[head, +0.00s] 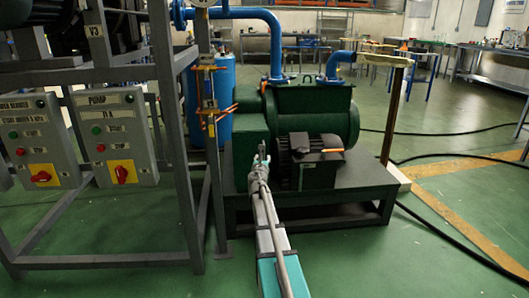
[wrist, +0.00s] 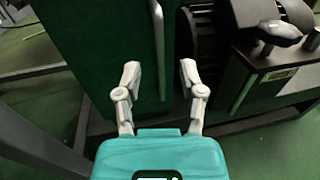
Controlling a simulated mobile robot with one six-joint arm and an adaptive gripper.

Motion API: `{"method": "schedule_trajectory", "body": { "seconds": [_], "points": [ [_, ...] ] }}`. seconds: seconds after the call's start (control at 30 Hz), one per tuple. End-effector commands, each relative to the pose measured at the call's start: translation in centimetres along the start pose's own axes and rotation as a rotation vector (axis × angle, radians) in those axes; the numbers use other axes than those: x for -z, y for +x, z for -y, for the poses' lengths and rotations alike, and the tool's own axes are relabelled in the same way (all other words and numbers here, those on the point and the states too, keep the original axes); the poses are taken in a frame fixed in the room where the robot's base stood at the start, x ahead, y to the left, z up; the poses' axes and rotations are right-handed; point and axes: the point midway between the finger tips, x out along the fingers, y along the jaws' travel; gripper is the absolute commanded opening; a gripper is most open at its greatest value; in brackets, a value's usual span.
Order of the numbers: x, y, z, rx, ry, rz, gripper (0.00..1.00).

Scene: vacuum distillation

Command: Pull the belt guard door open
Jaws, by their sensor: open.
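The belt guard door (head: 246,135) is a dark green flat panel on the left end of the green pump, left of the motor. The door's hinge and opening angle are not clear.
The dark motor (head: 312,158) sits right of the guard on a dark steel base (head: 345,192). A grey frame (head: 187,170) with pump switch boxes (head: 115,137) stands at left. A black hose (head: 450,240) lies on the green floor at right.

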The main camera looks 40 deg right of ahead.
Motion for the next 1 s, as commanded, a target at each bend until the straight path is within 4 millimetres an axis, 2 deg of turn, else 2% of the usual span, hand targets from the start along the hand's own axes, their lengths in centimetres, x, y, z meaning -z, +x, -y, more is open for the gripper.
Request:
{"method": "schedule_trajectory", "body": {
  "seconds": [0.03, 0.1, 0.4, 0.6, 0.93, 1.0],
  "points": [
    [0.0, 1.2, -0.1, 0.0, 0.0, 0.0, 0.51],
    [0.0, 2.3, -0.1, 0.0, 0.0, 0.0, 0.51],
    [0.0, 5.9, -0.1, 0.0, 0.0, 0.0, 0.51],
    [0.0, 6.9, 0.0, 0.0, 0.0, 0.0, 0.51],
    [0.0, 6.9, 0.0, -0.001, 0.0, 0.0, 0.51],
    [0.0, 6.9, 0.0, -0.001, 0.0, 0.0, 0.4]
  ]
}}
